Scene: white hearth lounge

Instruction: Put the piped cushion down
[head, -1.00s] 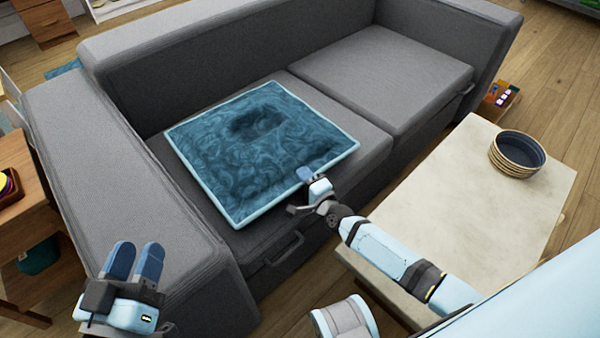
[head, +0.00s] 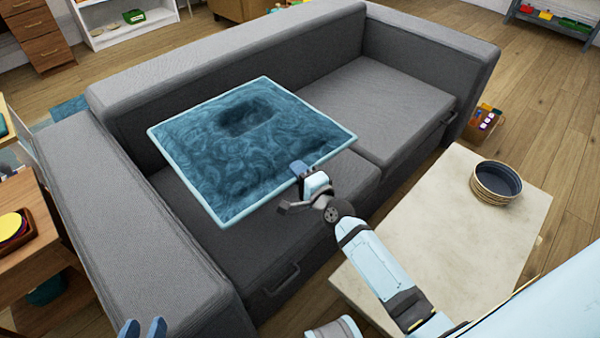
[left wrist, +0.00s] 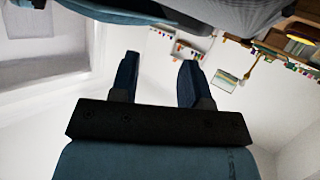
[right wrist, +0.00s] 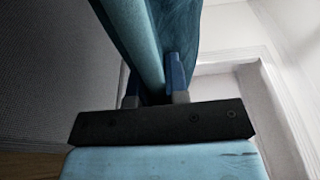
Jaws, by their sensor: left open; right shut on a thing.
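The piped cushion (head: 240,150) is a blue square with pale piping, over the left seat of the grey sofa (head: 200,235). It appears raised a little off the seat; the gap beneath is hidden. My right gripper (head: 305,175) is shut on its near right edge. In the right wrist view the cushion's pale edge (right wrist: 140,40) runs between the fingers of that gripper (right wrist: 153,75). My left gripper (head: 142,328) shows only its fingertips at the bottom of the head view; in the left wrist view it (left wrist: 158,75) is open and empty.
A wooden side table (head: 30,255) stands left of the sofa. The right sofa seat (head: 375,105) is bare.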

